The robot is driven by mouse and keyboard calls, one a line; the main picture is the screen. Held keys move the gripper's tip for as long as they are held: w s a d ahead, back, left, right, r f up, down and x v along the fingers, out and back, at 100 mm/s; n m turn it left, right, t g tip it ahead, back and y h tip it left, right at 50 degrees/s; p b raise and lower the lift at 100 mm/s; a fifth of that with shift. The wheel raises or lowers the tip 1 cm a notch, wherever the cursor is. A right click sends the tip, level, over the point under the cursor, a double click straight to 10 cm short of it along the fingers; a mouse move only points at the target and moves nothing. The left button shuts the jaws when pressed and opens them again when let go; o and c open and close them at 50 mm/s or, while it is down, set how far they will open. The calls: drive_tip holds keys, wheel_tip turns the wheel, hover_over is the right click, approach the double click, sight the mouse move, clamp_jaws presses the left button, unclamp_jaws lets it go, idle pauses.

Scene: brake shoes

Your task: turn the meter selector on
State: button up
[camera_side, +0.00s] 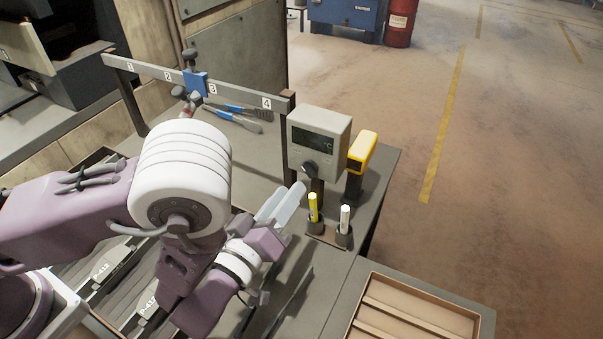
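The meter (319,142) is a grey box on a post at the right end of the numbered rail. Its display is dark, with a small "°C" mark at the right. The selector (310,167) is a dark round knob low on the meter's front; its exact pointer direction is too small to read. My gripper (289,195) is below and left of the selector, apart from it, with its pale fingers pointing up and right toward the meter. The two fingers lie close together in this view, and I cannot tell how wide the gap is. I see nothing between them.
A yellow device (362,150) stands right of the meter. Yellow (313,207) and white (345,218) markers stand in holders below it. The numbered rail (235,92) carries a blue clamp (195,84). A partitioned tray (415,310) sits front right.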

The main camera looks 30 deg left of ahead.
sight(305, 171)
drive_tip(key=w, duration=0.6)
drive_tip(key=shift+w, duration=0.2)
clamp_jaws()
